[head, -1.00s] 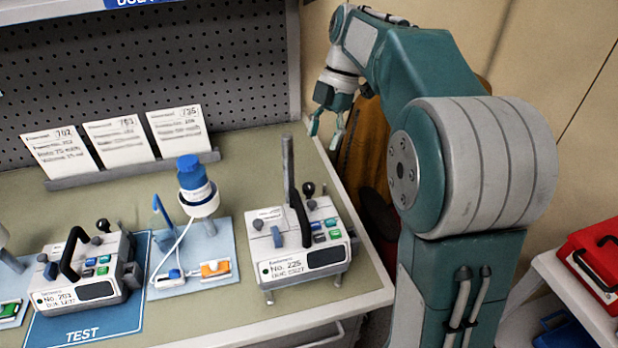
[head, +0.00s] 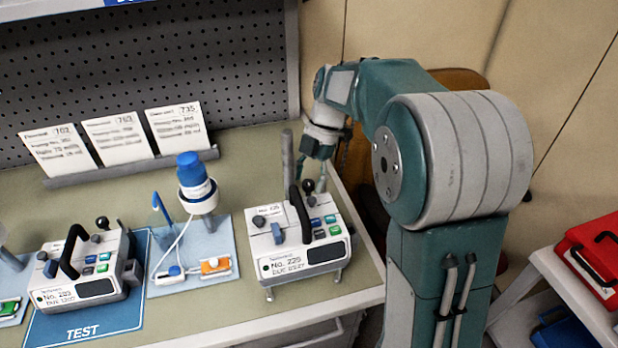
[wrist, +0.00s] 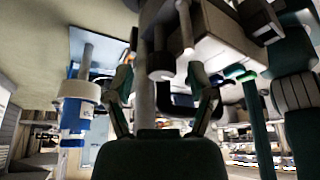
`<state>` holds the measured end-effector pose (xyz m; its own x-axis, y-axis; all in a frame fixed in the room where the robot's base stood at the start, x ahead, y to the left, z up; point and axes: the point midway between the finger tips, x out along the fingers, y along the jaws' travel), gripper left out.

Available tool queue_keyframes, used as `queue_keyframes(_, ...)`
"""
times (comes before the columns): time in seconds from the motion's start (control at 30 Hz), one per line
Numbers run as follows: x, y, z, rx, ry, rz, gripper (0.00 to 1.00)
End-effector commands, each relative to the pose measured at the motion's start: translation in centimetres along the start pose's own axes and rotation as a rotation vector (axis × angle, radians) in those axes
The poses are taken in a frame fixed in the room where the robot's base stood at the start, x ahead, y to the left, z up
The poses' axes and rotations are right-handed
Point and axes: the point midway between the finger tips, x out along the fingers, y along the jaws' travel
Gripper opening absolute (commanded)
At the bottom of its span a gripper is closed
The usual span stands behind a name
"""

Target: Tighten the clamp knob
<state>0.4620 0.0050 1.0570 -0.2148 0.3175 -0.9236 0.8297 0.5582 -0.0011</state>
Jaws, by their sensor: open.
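The right-hand pump (head: 300,262) stands on the bench with a dark carry handle (head: 299,215) and a grey pole (head: 287,165) at its rear. A black round knob (head: 308,187), which looks like the clamp knob, is at the pump's back right. My gripper (head: 315,183) is open, pointing down right at this knob. Contact cannot be told. In the wrist view, my gripper's two fingers (wrist: 161,75) are spread, with the grey pole (wrist: 145,90) and dark pump parts between or beyond them. I cannot clearly pick out the knob there.
A blue-capped bottle (head: 195,178) on a stand is left of the pump, and also shows in the wrist view (wrist: 76,110). Another pump (head: 85,270) sits on the blue TEST mat (head: 140,318). Cards (head: 118,138) stand behind. A red case (head: 595,258) is far right.

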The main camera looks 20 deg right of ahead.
Motion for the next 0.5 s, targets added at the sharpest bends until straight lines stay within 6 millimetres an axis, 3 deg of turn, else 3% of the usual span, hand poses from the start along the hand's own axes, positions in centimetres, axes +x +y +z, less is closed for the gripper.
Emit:
queue_keyframes(0.23, 0.11, 0.01, 0.02, 0.0, -0.001, 0.001, 0.71)
queue_keyframes(0.27, 0.11, 0.02, 0.03, 0.0, -0.001, 0.0, 0.62)
queue_keyframes(0.4, 0.12, 0.02, 0.04, 0.001, 0.0, 0.0, 0.0)
queue_keyframes(0.5, 0.13, 0.02, 0.04, 0.001, 0.0, 0.0, 0.0)
